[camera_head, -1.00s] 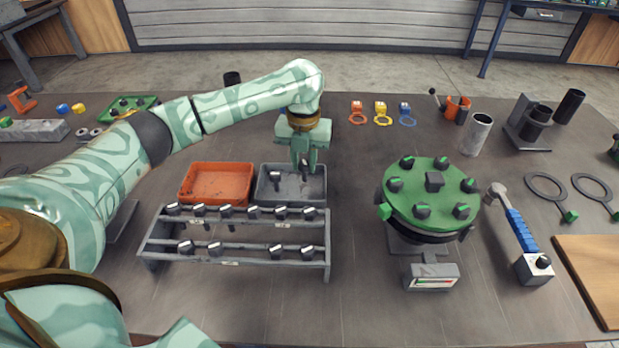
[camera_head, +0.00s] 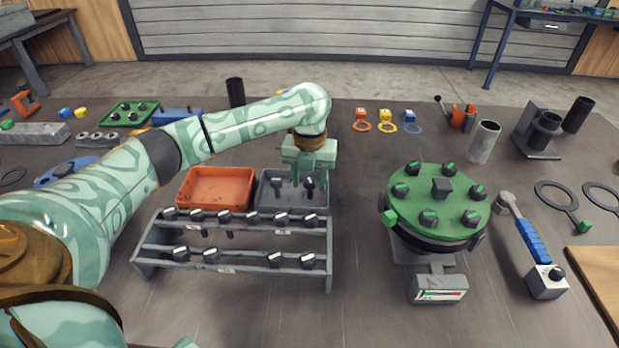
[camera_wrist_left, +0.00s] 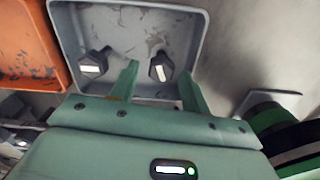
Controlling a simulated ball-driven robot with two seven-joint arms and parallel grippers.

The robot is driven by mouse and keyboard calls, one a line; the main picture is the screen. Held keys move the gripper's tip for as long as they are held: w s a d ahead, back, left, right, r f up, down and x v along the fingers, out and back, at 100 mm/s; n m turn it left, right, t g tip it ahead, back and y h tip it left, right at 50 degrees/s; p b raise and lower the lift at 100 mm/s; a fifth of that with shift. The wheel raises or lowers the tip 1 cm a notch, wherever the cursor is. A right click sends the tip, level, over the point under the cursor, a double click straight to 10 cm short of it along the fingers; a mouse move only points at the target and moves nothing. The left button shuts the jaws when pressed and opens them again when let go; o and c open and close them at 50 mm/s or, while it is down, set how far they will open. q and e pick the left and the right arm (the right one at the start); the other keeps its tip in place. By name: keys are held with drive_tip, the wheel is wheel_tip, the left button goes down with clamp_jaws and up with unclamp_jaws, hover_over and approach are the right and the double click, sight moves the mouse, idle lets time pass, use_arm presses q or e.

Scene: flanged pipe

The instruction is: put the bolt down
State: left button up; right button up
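The grey tray (camera_head: 268,204) holds two dark bolts with hexagonal heads. One bolt (camera_head: 309,186) is in its right part, below and between the fingers of my left gripper (camera_head: 310,176). The other bolt (camera_head: 279,185) is to its left. In the left wrist view, my left gripper (camera_wrist_left: 159,74) is open. Its fingers stand apart with a gap on each side of the nearer bolt (camera_wrist_left: 160,67). The other bolt (camera_wrist_left: 94,64) is outside the left finger. My right gripper is not in view.
An orange tray (camera_head: 216,188) adjoins the grey tray on the left. A rack (camera_head: 232,256) with two rows of bolts stands in front. The green-topped flange (camera_head: 440,208) stands to the right. Table between the grey tray and flange is clear.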

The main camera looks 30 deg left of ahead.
sight(310, 182)
use_arm(q)
wheel_tip(310, 182, up, 12)
drive_tip(key=p, duration=0.6)
drive_tip(key=shift+r, duration=0.15)
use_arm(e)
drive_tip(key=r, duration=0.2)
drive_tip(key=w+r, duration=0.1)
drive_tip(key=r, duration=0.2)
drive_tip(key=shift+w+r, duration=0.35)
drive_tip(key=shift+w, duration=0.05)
